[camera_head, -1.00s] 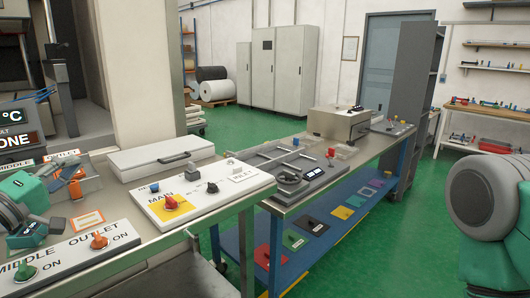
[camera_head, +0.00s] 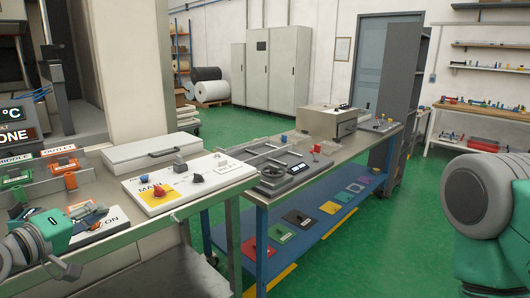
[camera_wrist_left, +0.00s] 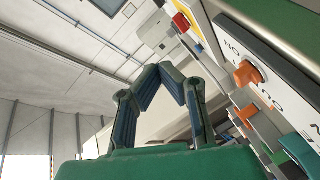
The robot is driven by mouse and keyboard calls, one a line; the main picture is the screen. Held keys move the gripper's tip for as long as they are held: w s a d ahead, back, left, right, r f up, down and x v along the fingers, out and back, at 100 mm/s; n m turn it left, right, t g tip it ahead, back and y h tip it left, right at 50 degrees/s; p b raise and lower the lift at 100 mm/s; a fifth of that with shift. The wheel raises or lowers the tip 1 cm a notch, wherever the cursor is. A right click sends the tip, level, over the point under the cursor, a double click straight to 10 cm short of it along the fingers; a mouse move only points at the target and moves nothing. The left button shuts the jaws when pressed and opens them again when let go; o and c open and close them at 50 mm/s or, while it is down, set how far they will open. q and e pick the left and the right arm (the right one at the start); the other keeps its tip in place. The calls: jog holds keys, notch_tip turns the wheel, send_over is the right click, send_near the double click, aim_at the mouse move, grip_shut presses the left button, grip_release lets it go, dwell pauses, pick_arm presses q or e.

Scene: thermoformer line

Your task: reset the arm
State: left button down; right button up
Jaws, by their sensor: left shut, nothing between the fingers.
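My left arm and gripper hide part of the panel. My right arm (camera_head: 480,205) shows at the right edge; its gripper is out of view.
The MAIN panel has a red knob (camera_head: 159,191) and a black lever (camera_head: 197,178). A blue-framed table (camera_head: 290,235) stands to the right. Green floor (camera_head: 365,250) is clear between it and my right arm.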

pick_arm(q)
jog(key=s+d+f+m+g+y, duration=0.1)
jog(key=s+d+f+m+g, duration=0.2)
jog(key=f, duration=0.4)
jog(key=s+d+f+g, duration=0.3)
jog(key=s+f, duration=0.2)
jog(key=f, duration=0.2)
jog(key=s+d+f+m+g+y, duration=0.1)
jog(key=s+d+f+m+g, duration=0.2)
jog(key=f, duration=0.5)
jog(key=s+f+m+g+y, duration=0.1)
jog(key=s+f+g, duration=0.1)
jog(key=s+f, duration=0.2)
jog(key=s+d+f+m+g, duration=0.1)
jog(key=s+f, duration=0.3)
jog(key=s, duration=0.6)
jog(key=s+f+m+g+y, duration=0.1)
jog(key=s+f+g, duration=0.2)
jog(key=s, duration=0.4)
jog(key=shift+s+d+f+y, duration=0.15)
jog(key=shift+s+f+y, duration=0.2)
jog(key=shift+f, duration=0.3)
pick_arm(e)
jog(key=shift+d+f, duration=0.4)
jog(key=shift+d, duration=0.1)
pick_arm(q)
jog(key=shift+d, duration=0.15)
pick_arm(e)
jog(key=shift+d, duration=0.1)
